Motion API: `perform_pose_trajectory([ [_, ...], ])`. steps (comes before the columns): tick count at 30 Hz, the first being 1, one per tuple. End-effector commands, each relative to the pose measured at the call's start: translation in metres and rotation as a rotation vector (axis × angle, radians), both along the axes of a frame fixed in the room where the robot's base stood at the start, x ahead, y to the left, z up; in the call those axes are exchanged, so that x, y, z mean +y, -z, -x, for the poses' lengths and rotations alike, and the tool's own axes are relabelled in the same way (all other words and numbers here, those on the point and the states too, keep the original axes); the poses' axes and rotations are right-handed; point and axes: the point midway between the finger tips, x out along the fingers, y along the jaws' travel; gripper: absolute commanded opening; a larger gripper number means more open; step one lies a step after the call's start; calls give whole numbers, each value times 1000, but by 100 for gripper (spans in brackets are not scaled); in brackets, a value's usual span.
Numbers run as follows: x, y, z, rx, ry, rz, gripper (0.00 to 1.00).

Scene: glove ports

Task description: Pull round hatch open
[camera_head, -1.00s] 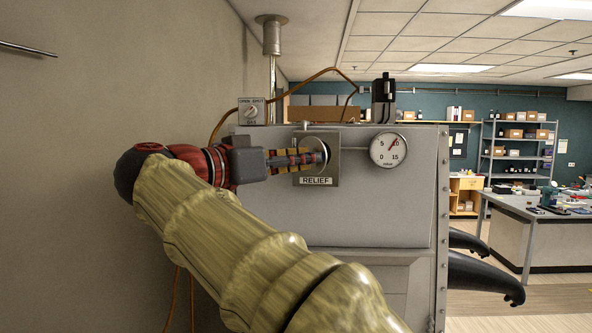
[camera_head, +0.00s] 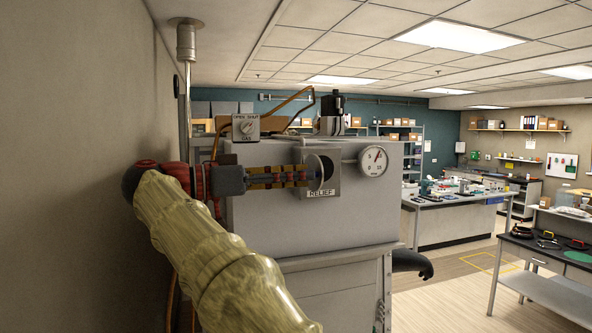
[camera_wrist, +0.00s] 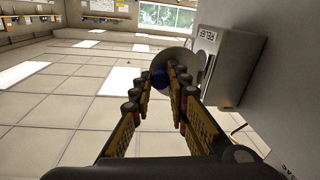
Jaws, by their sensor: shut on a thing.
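The round hatch (camera_head: 317,164) is a pale disc at the square RELIEF plate (camera_head: 333,185) on the front of the grey metal cabinet (camera_head: 270,215). In the head view it stands swung out from the plate, seen nearly edge-on, with a dark opening beside it. In the wrist view the grey disc (camera_wrist: 178,56) stands out from the plate (camera_wrist: 228,62). My gripper (camera_head: 303,175) is in front of the hatch.
A round gauge (camera_head: 373,161) is right of the RELIEF plate. A switch box (camera_head: 246,127) and a black-topped fitting (camera_head: 332,112) stand on the cabinet. A bare wall (camera_head: 90,110) is close on the left. Floor to the right is clear before the benches.

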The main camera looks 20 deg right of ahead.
Motion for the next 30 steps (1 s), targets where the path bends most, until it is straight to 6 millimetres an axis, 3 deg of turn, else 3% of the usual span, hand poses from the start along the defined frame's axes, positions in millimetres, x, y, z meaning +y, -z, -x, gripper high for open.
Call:
perform_pose_trajectory([
  [17, 0, -1, -2, -3, 26, 2, 0],
  [18, 0, -1, -2, -3, 26, 2, 17],
  [30, 0, -1, -2, -1, 27, 1, 36],
])
